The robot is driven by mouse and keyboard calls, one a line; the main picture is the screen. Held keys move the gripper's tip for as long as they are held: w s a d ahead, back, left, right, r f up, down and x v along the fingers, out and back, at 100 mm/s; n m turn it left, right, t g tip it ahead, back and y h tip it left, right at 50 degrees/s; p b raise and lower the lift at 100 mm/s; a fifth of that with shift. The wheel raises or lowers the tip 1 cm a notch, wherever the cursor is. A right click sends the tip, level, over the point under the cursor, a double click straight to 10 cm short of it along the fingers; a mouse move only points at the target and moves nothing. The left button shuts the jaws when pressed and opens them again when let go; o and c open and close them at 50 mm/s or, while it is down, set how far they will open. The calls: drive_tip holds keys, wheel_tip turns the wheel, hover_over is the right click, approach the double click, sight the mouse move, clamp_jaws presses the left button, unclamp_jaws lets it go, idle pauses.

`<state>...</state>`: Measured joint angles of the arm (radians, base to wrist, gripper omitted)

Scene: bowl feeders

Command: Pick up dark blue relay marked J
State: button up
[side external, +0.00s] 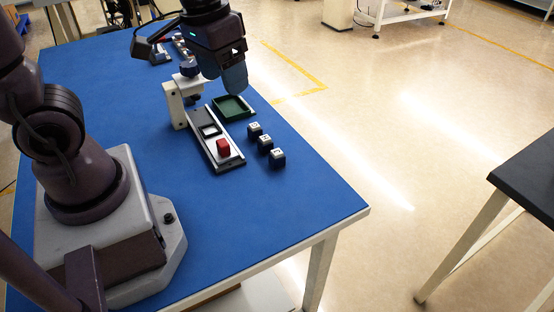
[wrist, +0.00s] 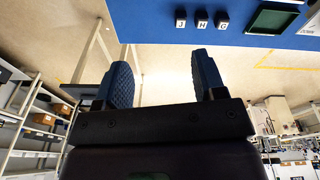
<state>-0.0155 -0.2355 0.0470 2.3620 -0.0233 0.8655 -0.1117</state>
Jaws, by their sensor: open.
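Three dark blue relays with white marked tops stand in a row on the blue table. In the wrist view the one marked J (wrist: 181,23) is at the left end, farthest from the green tray (wrist: 272,18). By that order, the J relay (side external: 277,157) is the nearest of the row in the side external view, though its letter is too small to read there. My gripper (side external: 235,88) is above the table over the green tray's area, apart from the relays. In the wrist view my gripper (wrist: 163,68) is open, with nothing between its fingers.
The other two relays, one at the middle (wrist: 202,24) and one nearest the tray (wrist: 222,25), stand close beside J. A grey fixture (side external: 231,168) with a red block (side external: 223,148) lies left of the row. The blue table (side external: 290,205) is clear in front.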

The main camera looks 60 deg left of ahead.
drive_tip(key=w+a+f+n+g, duration=0.3)
drive_tip(key=w+f+n, duration=0.55)
drive_tip(key=f, duration=0.35)
drive_tip(key=n+t, duration=0.1)
drive_tip(key=n, duration=0.6)
hover_over(277, 151)
wheel_tip(277, 151, down, 3)
drive_tip(key=f, duration=0.7)
drive_tip(key=shift+s+d+f, duration=0.15)
drive_tip(key=shift+s+d, duration=0.1)
drive_tip(key=shift+d, duration=0.15)
drive_tip(key=f, duration=0.5)
drive_tip(key=shift+w+a+f, duration=0.1)
drive_tip(key=shift+w+a, duration=0.1)
drive_tip(key=shift+a, duration=0.15)
drive_tip(key=c, duration=1)
